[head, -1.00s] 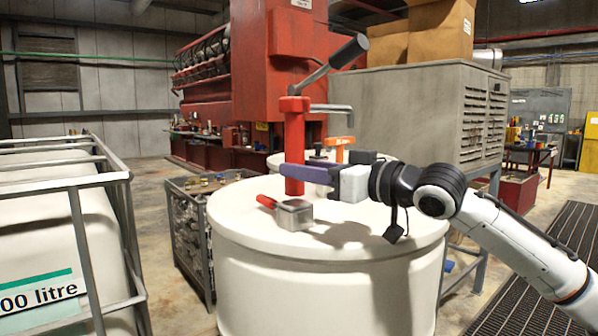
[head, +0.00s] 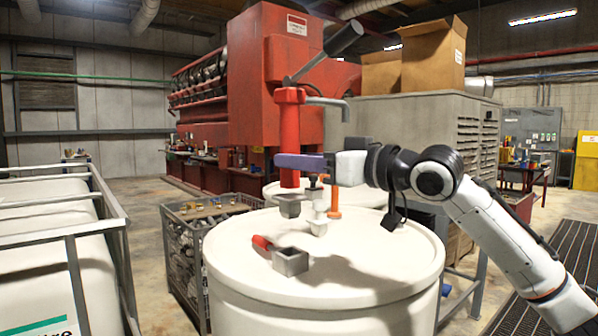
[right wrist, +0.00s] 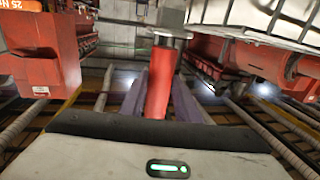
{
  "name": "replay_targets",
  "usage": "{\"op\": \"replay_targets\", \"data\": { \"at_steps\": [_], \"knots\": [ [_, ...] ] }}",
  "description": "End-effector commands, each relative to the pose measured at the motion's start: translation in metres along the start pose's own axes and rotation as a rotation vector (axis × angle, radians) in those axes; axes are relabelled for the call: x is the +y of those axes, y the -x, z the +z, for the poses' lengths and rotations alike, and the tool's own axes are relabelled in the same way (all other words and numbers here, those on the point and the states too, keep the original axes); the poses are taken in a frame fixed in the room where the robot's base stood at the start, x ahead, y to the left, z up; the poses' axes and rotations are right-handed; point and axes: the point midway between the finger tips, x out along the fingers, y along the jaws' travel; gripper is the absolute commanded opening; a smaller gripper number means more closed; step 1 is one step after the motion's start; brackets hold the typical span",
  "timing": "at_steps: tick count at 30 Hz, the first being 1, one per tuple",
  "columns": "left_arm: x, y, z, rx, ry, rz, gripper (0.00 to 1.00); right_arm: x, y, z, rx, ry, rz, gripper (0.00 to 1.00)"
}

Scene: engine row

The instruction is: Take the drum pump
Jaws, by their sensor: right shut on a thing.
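The drum pump is a red upright tube (head: 290,130) with a grey spout and a dark-gripped crank handle at its top. My right gripper (head: 300,162) comes in from the right, its purple fingers shut around the tube's lower part. The pump is upright and held above the white drum (head: 330,290); a grey cup-like piece shows under the tube. In the right wrist view the red tube (right wrist: 162,80) stands between the two purple fingers. My left gripper is not in view.
A grey box-shaped tool with a red handle (head: 290,260) lies on the drum lid. A grey item with a dark knob (head: 319,210) and an orange item (head: 335,200) stand behind. A wire crate (head: 180,245) is left of the drum. A grey cabinet (head: 420,120) stands behind my arm.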

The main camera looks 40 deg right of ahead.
Motion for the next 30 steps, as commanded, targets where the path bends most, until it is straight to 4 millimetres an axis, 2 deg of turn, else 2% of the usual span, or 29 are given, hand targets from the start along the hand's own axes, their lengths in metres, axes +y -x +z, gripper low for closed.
{"op": "replay_targets", "data": {
  "at_steps": [1, 3, 30],
  "knots": [
    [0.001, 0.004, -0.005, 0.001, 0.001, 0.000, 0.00, 0.000, 0.001, -0.013, 0.012, 0.002, 0.000, 0.00],
    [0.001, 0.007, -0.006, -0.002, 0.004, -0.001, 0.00, 0.000, 0.001, -0.018, 0.012, 0.002, 0.000, 0.00],
    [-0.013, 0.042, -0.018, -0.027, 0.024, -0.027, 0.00, 0.000, 0.001, -0.074, 0.012, 0.003, 0.000, 0.00]
  ]
}}
